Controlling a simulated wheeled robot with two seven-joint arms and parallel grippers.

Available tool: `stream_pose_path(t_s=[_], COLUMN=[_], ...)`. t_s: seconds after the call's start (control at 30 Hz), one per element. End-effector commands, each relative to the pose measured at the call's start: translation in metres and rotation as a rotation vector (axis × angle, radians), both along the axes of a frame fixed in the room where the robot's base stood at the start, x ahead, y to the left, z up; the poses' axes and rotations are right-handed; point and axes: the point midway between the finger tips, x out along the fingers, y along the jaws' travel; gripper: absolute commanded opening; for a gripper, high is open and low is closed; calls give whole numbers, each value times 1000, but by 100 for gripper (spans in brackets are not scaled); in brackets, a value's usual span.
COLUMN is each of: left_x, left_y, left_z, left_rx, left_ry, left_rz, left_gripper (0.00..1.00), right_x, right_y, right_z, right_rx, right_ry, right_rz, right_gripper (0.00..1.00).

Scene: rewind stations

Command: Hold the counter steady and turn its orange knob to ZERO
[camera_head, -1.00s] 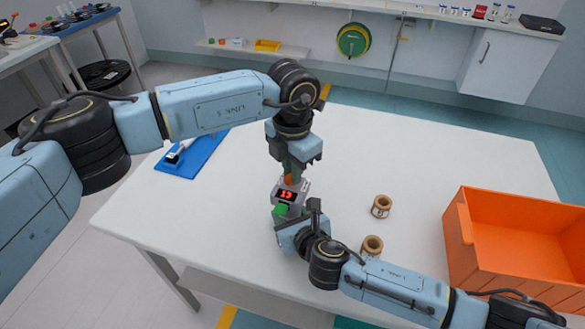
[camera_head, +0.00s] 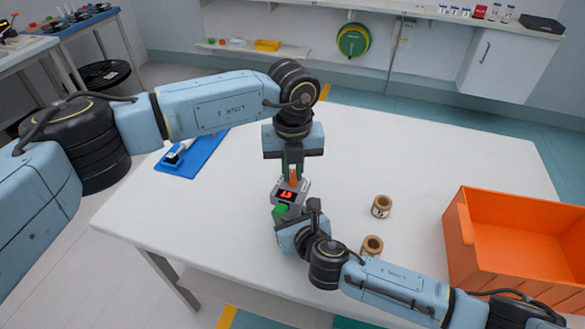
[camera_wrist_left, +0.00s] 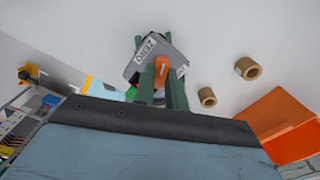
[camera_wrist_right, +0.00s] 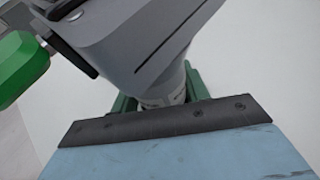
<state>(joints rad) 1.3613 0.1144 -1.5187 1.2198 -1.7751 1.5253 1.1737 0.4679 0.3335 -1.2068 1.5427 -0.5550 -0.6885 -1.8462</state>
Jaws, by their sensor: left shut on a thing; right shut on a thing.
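The grey counter (camera_head: 303,187) stands on the white table, with a small red lit display (camera_head: 286,195) and a green button (camera_head: 281,210). The display's digits are too small to read surely. My left gripper (camera_head: 293,174) comes from above and is shut on the orange knob (camera_wrist_left: 161,69). In the left wrist view, a ZERO label (camera_wrist_left: 146,46) lies beside the knob on the counter's face. My right gripper (camera_wrist_right: 160,100) is shut on the counter's narrow lower part (camera_wrist_right: 172,97); the grey body flares out above its fingers.
Two brown spools (camera_head: 381,206) (camera_head: 372,245) stand right of the counter. An orange bin (camera_head: 513,280) is at the table's right. A blue mat (camera_head: 205,154) with a small tool (camera_head: 175,156) lies at the left. The table's far right is clear.

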Motion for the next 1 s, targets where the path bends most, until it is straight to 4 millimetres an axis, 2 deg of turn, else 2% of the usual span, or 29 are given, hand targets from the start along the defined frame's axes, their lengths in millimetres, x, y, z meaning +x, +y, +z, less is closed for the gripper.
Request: stream_pose_path(t_s=[0.2, 0.43, 1.0], left_x=[1, 1, 1], left_y=[0, 0, 0], left_z=[1, 1, 1], left_rx=[-1, -1, -1], left_ry=[-3, -3, -3], left_rz=[170, 292, 363], left_gripper=[0, 0, 0], right_x=[-1, -1, -1], right_y=[0, 0, 0], right_z=[-1, -1, -1], right_rx=[-1, -1, -1], right_ry=[2, 3, 3], right_rz=[0, 0, 0], right_gripper=[18, 18, 18])
